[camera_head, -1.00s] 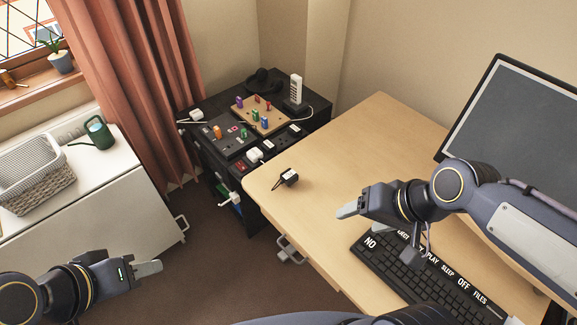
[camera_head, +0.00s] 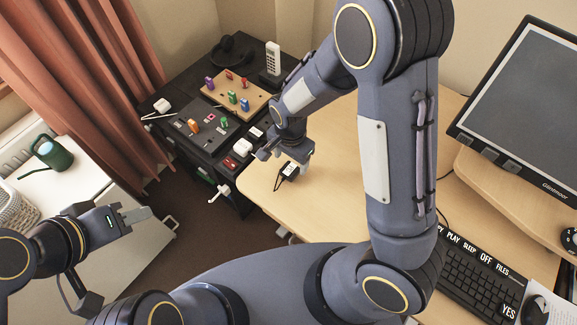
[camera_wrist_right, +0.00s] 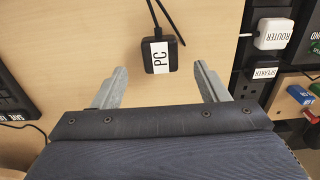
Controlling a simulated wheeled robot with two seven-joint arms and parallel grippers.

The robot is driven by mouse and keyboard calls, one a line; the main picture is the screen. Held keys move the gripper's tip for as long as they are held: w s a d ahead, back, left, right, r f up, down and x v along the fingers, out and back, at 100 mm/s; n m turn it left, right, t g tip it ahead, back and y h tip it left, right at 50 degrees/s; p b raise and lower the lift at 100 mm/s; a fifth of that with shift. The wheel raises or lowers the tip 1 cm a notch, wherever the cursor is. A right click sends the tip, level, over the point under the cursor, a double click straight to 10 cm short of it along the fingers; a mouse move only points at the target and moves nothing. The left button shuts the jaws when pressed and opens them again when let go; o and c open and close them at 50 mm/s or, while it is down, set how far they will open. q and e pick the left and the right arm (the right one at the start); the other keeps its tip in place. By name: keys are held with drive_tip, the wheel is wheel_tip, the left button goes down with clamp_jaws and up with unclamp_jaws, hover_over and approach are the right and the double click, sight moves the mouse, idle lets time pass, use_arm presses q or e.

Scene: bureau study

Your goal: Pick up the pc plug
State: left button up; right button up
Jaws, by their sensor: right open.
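The pc plug (camera_wrist_right: 160,55) is a small black block with a white "PC" label and a black cable. It lies on the wooden desk, and in the head view the plug (camera_head: 289,170) is near the desk's left corner. My right gripper (camera_wrist_right: 160,85) is open; the plug lies just beyond its fingertips, roughly centred between them, and untouched. In the head view my right gripper (camera_head: 284,160) points down above the plug and partly covers that area. My left gripper (camera_head: 137,216) hangs at the lower left, away from the desk; its finger gap is unclear.
A black cabinet (camera_head: 160,130) beside the desk carries a peg board (camera_head: 240,92), white plugs and a phone (camera_head: 273,58). The router plug (camera_wrist_right: 272,33) is right of my right gripper. A keyboard (camera_head: 480,290) and monitor (camera_head: 520,110) stand right. Desk around the plug is clear.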

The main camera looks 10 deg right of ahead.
sight(290, 169)
wheel_tip(290, 169, down, 6)
drive_tip(key=shift+a+r, duration=0.15)
drive_tip(key=shift+r, duration=0.05)
drive_tip(key=c, duration=1)
